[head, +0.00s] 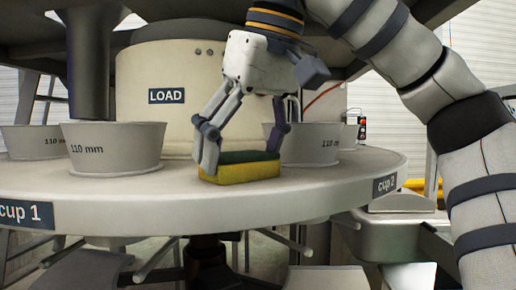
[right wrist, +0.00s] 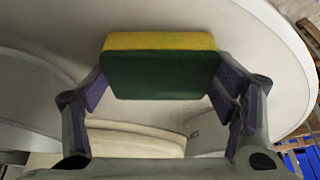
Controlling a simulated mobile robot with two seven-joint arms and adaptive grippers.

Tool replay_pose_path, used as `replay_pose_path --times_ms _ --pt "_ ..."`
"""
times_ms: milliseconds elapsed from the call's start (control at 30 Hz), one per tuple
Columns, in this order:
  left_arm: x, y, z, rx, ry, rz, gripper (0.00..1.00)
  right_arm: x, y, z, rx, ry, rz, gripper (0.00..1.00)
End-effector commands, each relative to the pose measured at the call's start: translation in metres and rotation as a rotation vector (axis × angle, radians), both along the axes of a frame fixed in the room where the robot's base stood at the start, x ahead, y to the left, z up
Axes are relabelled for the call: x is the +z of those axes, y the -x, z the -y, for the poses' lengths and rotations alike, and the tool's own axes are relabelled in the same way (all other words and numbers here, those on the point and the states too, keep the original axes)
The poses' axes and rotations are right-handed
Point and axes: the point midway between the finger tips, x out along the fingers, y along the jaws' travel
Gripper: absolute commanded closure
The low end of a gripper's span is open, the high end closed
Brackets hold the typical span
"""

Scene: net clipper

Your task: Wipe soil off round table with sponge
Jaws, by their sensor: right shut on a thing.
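The sponge (head: 240,172) is yellow below with a green top layer. It sits at the front part of the round table (head: 300,205), flat and low over the white surface; I cannot tell whether it touches. My right gripper (head: 240,160) is above it with its fingers on both sides, shut on the sponge. In the right wrist view the sponge (right wrist: 160,70) is held between the two fingers (right wrist: 160,88), green face toward the camera. No soil can be made out on the visible tabletop. My left gripper is not in view.
Grey cups marked 110 mm stand on the table left (head: 112,148) and right (head: 310,145) of the sponge. A cream drum labelled LOAD (head: 150,75) rises behind. A dark column (head: 90,60) comes down over the left cup.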

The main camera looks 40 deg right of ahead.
Motion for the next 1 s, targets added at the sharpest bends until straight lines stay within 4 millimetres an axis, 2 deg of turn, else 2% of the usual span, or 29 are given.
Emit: replay_pose_path --times_ms 233,467,700,1000 --pt "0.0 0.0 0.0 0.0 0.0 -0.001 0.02 0.001 -0.012 -0.024 0.002 0.001 -0.002 0.44" --pt "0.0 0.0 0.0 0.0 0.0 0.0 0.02 0.002 -0.017 -0.034 0.001 0.0 0.0 0.44" --pt "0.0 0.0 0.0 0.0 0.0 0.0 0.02 -0.001 -0.029 -0.057 0.001 0.0 0.0 0.44" --pt "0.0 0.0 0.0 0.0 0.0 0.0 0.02 0.0 -0.031 -0.06 0.0 -0.001 0.0 0.44"
